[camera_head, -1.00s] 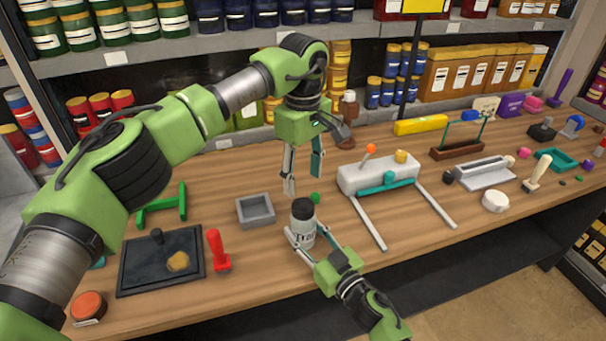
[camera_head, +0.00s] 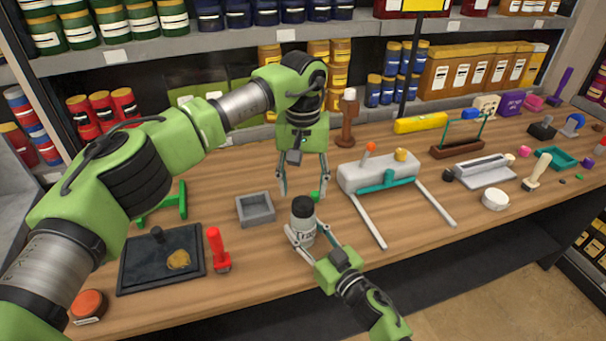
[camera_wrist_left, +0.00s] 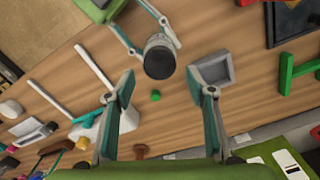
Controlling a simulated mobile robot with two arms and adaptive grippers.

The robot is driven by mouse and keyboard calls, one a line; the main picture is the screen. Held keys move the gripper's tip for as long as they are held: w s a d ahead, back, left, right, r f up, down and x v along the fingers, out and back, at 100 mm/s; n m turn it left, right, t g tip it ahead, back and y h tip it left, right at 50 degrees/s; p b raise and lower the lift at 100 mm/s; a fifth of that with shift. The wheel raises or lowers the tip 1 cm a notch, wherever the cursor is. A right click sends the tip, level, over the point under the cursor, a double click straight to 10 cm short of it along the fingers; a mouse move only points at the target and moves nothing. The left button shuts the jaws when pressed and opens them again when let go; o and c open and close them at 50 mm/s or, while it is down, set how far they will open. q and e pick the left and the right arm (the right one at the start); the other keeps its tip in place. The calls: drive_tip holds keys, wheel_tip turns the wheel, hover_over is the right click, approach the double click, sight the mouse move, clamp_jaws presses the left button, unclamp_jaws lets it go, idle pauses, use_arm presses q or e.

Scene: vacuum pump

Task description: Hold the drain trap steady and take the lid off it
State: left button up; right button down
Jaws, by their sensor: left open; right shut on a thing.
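The drain trap (camera_head: 302,233) is a small pale jar with a printed label, upright on the wooden bench. Its dark lid (camera_head: 302,206) sits on top, and the lid also shows from above in the left wrist view (camera_wrist_left: 159,60). My right gripper (camera_head: 304,238) is shut on the jar's body from the front right. My left gripper (camera_head: 304,194) is open and empty, pointing down above and just behind the lid. In the left wrist view its two fingers (camera_wrist_left: 165,92) are wide apart, with the lid beyond their tips and not touched.
A small green piece (camera_wrist_left: 155,96) lies on the bench near the jar. A white device with long rails (camera_head: 378,178) stands to the right.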

sight(303, 203)
use_arm(q)
drive_tip(key=shift+f, duration=2.35)
drive_tip(key=c, duration=1.2)
drive_tip(key=shift+o, duration=0.2)
